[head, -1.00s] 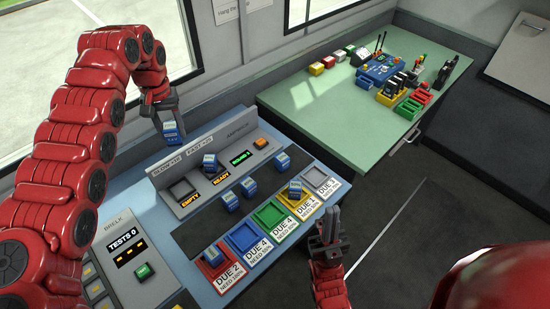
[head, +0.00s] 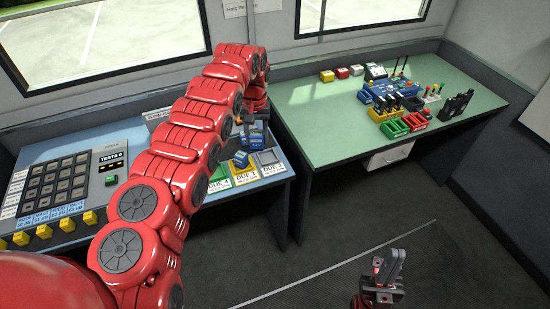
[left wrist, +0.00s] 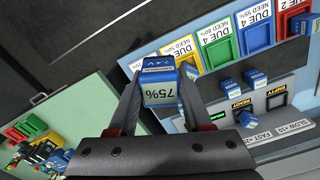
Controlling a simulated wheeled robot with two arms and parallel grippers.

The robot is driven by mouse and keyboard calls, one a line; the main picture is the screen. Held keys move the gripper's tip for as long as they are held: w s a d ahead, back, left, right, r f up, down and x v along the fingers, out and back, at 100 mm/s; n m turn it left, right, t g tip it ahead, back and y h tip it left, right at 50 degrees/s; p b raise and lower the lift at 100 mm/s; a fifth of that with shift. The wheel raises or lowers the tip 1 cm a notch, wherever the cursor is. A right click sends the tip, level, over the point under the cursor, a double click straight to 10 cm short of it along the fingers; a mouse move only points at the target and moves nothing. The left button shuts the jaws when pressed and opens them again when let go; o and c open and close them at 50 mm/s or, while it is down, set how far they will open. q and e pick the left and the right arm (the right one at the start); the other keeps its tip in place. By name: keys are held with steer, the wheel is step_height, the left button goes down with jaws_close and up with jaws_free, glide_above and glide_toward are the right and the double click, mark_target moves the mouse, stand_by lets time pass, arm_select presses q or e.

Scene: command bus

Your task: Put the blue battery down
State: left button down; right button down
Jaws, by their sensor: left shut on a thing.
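In the head view, my left gripper (head: 256,128) is at the right end of the blue bench, partly behind my red arm. Below it are a yellow tray (head: 244,178) with another blue battery (head: 241,158) tilted in it, a grey tray (head: 268,157) and a green tray (head: 219,174). The held battery appears above these trays. My right gripper (head: 389,262) is over the floor, away from both benches; its finger gap is unclear.
The left wrist view shows blue (left wrist: 255,36) and red (left wrist: 291,17) trays and loose batteries (left wrist: 228,84) on a dark strip. The green bench (head: 325,130) has bare room at its near left; coloured boxes and devices stand farther back.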

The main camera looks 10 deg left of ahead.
mark_target(252, 148)
arm_select(q)
steer(key=f, duration=0.1)
steer(key=f+n, duration=0.1)
steer(key=shift+w+a+f+p, duration=0.15)
steer(key=shift+a+f+p, duration=0.1)
steer(key=shift+f+p, duration=0.1)
steer(key=shift+w+a+f, duration=0.15)
steer(key=shift+a+f, duration=0.25)
steer(key=shift+f, duration=0.3)
steer(key=shift+f+n, duration=0.15)
steer(key=shift+n, duration=0.15)
steer(key=shift+s+a+f+p, duration=0.25)
steer(key=shift+a+f+p, duration=0.05)
steer(key=shift+f+p, duration=0.1)
steer(key=shift+f, duration=0.3)
